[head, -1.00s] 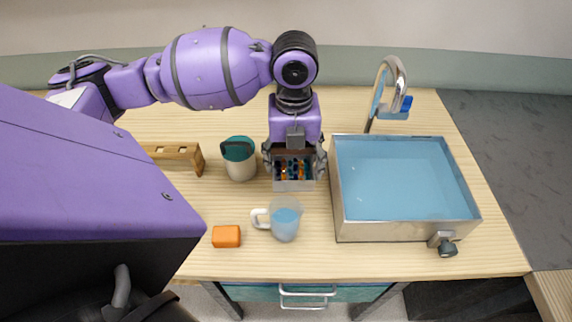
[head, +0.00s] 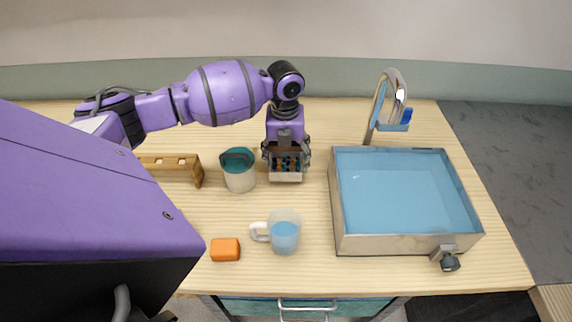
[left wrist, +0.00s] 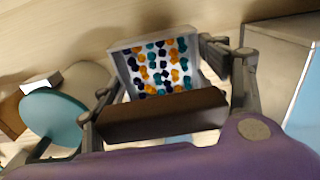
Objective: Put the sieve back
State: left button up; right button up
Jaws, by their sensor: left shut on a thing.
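My left gripper (head: 286,160) is shut on the dark brown bar (left wrist: 165,114) of a pale, square, shallow box that appears to be the sieve (head: 286,178). In the left wrist view the bar lies between the fingers, with the box (left wrist: 118,68) beyond it. Many dark blue, teal and orange beads lie in it. I cannot tell whether its underside touches the table. A whitish canister with a teal top and dark handle (head: 240,181) stands just left of the gripper. My right gripper is not in view.
A metal sink with a blue basin (head: 400,190) stands to the right, with a tap (head: 397,85) behind. A clear mug of blue liquid (head: 285,236) and an orange block (head: 225,249) stand in front. A wooden rack (head: 198,170) is at left. Table behind the gripper is clear.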

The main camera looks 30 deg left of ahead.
aim_at(286, 168)
pick_arm(q)
jog(key=shift+w+f, duration=0.1)
jog(key=shift+f, duration=1.5)
jog(key=shift+f, duration=0.2)
jog(key=o, duration=1.4)
notch_tip(286, 168, up, 12)
jog(key=shift+a+r, duration=0.1)
jog(key=shift+r, duration=0.1)
jog(key=shift+f, duration=0.1)
